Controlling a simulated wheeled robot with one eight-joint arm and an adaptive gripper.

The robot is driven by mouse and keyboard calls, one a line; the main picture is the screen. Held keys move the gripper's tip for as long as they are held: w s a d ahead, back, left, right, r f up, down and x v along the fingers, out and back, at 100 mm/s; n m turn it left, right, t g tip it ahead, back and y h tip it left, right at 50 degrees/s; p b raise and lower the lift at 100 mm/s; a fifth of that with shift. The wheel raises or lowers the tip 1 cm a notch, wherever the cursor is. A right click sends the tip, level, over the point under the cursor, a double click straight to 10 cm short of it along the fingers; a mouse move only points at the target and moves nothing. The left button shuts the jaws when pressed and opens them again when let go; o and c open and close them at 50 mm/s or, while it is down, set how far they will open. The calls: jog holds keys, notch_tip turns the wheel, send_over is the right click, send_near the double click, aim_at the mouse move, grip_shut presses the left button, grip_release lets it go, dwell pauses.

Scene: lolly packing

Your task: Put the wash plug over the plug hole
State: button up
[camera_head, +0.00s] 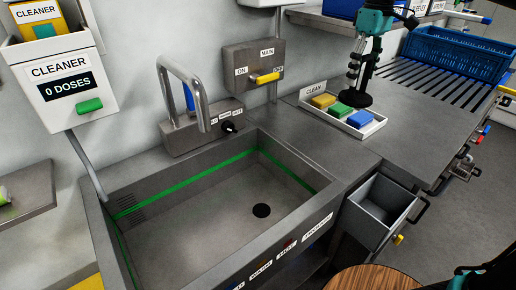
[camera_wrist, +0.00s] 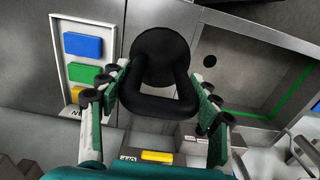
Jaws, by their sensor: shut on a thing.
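The wash plug is a black disc with a thick loop handle. In the wrist view the plug (camera_wrist: 160,57) sits between the fingers of my gripper (camera_wrist: 160,108), which is shut on its loop. In the head view my gripper (camera_head: 358,66) points down at the back of the counter right of the sink, with the black plug (camera_head: 356,98) below it. I cannot tell whether the plug touches the counter. The plug hole (camera_head: 261,210) is a black round spot on the floor of the empty sink (camera_head: 200,205). The hole (camera_wrist: 210,61) is uncovered, apart from the plug.
A white tray (camera_head: 335,119) with yellow, green and blue blocks lies close by the plug. A tall bent tap (camera_head: 186,85) stands behind the sink. A box with a yellow lever (camera_head: 265,77) is on the wall. A blue crate (camera_head: 455,55) stands far right.

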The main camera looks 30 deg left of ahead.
jog(key=s+a+f, duration=1.7)
jog(key=s+f, duration=0.1)
jog(key=s, duration=0.3)
jog(key=shift+d+f, duration=0.1)
jog(key=shift+f, duration=9.75)
jog(key=o, duration=1.9)
jog(key=shift+f, duration=0.1)
jog(key=shift+c, duration=0.2)
notch_tip(320, 180, up, 12)
